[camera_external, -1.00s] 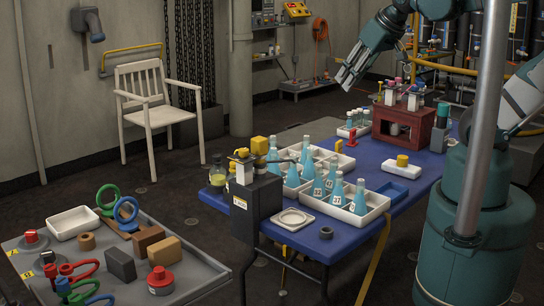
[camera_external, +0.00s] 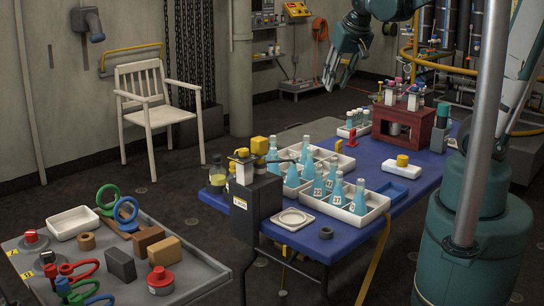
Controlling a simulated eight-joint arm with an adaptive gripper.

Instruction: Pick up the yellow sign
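I cannot tell for sure which thing is the yellow sign. Yellow markings (camera_external: 47,257) are on the grey tray at lower left. My gripper (camera_external: 338,82) hangs in the air above and behind the blue table, fingers pointing down. Its fingers look apart, with nothing between them. It is well away from all of these.
The blue table (camera_external: 325,247) holds white trays (camera_external: 378,209) of blue flasks, a yellow-topped block (camera_external: 402,161) and a dark red rack (camera_external: 378,125). A white chair (camera_external: 150,105) stands behind left.

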